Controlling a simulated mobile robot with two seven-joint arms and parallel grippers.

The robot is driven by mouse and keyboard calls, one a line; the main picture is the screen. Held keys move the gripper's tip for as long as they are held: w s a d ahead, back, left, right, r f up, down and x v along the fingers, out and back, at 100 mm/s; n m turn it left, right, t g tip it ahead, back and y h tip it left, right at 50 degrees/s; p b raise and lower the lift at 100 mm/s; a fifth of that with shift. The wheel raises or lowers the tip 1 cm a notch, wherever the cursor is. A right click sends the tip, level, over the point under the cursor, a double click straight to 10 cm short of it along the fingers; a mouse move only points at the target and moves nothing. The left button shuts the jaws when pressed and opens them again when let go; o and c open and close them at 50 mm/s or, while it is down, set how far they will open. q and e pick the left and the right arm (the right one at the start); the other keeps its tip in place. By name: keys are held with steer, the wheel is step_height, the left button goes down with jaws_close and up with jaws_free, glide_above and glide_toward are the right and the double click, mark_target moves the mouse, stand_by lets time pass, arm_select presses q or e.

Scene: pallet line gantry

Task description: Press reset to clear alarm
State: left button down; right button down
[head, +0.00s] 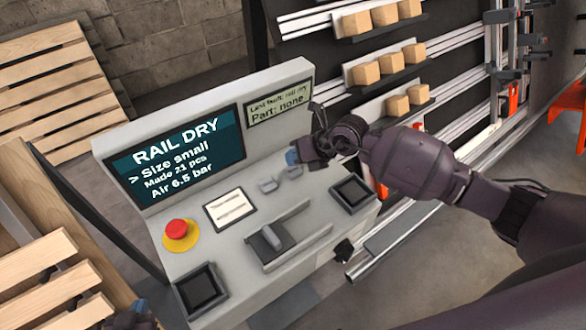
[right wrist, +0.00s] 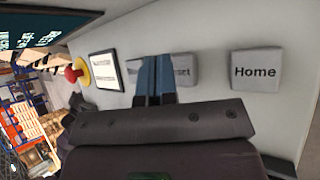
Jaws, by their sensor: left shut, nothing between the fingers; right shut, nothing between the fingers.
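The grey control panel (head: 190,250) has a screen (head: 175,155) reading "RAIL DRY", size small, made 21 pcs, air 6.5 bar. A smaller display (head: 279,103) reads last fault rail dry, part none. My right gripper (head: 292,157) is shut and empty over the row of grey buttons. In the right wrist view its blue fingertips (right wrist: 155,78) partly cover the reset button (right wrist: 183,70), leaving "set" readable; I cannot tell whether they touch it. The Home button (right wrist: 256,70) is clear to the right. Another button to the left is mostly hidden. My left gripper (head: 138,306) is shut at the bottom left edge.
A red mushroom button (head: 177,229) on a yellow base and a white card (head: 230,207) are on the panel. A grey lever (head: 271,238) and two black square recesses (head: 201,289) sit nearer the front. Wooden pallets (head: 50,285) stand left; shelves with boxes (head: 386,66) stand behind.

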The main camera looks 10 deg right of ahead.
steer(key=shift+f, duration=0.15)
steer(key=shift+f, duration=0.25)
stand_by(0.5)
steer(key=shift+f, duration=0.2)
steer(key=shift+f, duration=0.3)
stand_by(0.4)
stand_by(0.4)
steer(key=shift+r+p, duration=0.7)
steer(key=shift+r, duration=0.25)
